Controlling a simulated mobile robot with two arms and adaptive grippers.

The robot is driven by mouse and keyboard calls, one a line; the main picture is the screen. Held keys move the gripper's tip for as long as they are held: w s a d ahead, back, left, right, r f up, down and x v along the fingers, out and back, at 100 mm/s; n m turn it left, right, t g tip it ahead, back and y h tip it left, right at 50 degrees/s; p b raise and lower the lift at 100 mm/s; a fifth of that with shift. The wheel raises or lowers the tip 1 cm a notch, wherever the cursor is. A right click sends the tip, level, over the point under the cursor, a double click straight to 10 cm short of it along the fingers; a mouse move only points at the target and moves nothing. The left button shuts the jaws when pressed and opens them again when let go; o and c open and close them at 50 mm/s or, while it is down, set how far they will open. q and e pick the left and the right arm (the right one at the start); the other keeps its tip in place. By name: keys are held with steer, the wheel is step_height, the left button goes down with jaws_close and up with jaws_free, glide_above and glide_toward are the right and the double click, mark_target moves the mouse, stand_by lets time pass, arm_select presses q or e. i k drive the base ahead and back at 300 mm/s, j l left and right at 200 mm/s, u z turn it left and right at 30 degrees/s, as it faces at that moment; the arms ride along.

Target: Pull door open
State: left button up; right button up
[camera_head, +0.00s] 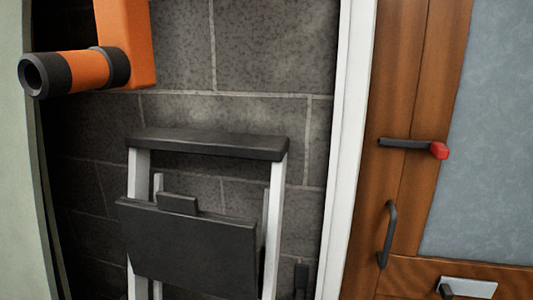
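A wooden door-like panel (400,95) stands at the right, with brown wood framing a blue-grey inset (495,140). A dark curved vertical handle (389,236) is fixed on its wood. Above the handle, a dark horizontal lever (405,144) ends in a red tip (439,150). Below right, a pale metal plate (470,287) carries a small dark knob (446,291). The panel's left edge meets a white upright trim (348,130); I see no clear gap there. Neither of my grippers shows, and nothing touches the handle.
A folded stepladder (208,146) with dark steps and white legs leans before a dark block wall (265,50). A pale green panel (20,190) borders the left.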

mark_target(458, 74)
steer(key=z, duration=1.35)
